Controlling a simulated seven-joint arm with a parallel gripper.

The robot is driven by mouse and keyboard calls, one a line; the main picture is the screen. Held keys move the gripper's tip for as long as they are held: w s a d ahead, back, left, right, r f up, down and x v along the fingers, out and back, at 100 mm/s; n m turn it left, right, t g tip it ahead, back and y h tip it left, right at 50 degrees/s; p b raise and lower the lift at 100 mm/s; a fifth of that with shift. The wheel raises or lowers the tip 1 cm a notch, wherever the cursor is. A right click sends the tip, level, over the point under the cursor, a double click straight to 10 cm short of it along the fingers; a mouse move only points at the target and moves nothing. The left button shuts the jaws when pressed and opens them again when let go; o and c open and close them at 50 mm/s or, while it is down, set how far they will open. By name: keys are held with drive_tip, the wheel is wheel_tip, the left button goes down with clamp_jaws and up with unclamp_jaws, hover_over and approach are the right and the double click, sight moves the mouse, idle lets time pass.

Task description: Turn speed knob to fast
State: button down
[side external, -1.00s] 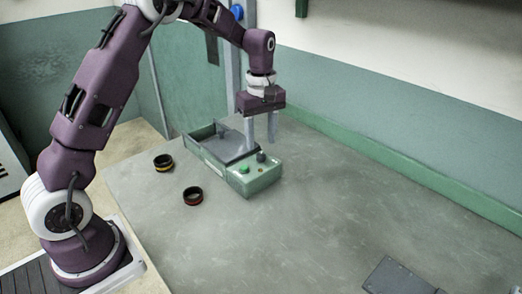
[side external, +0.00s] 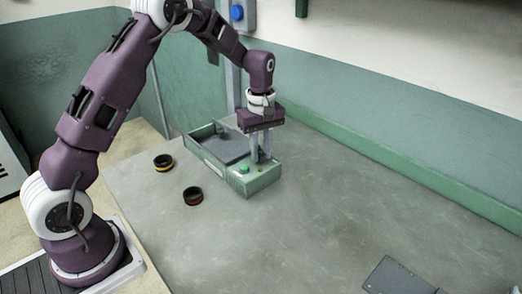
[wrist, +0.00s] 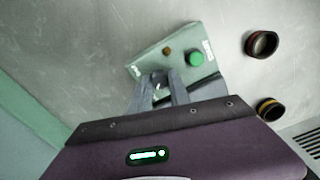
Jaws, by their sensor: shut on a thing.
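The ring grinder (side external: 250,186) is a pale green box with an open tray part on the left and a control panel on the right. My gripper (side external: 261,160) points down over the panel's back part, its fingers shut on the dark speed knob. The fingers mostly hide the knob in the side view. In the wrist view my gripper (wrist: 158,82) reaches the panel, with the knob between its fingertips. The knob's pointer direction cannot be read. A green button (wrist: 194,59) and a small amber light (wrist: 166,51) are on the panel beside the fingers.
A yellow-banded dark ring (side external: 163,162) and a red-banded dark ring (side external: 193,196) lie on the grey table left of and in front of the grinder. A dark grey plate (side external: 398,275) lies at the front right. The table right of the grinder is clear.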

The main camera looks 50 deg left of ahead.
drive_tip(key=m, duration=0.7)
drive_tip(key=shift+m, duration=0.4)
drive_tip(key=m, duration=0.4)
drive_tip(key=shift+m, duration=2)
drive_tip(key=c, duration=1.2)
unclamp_jaws()
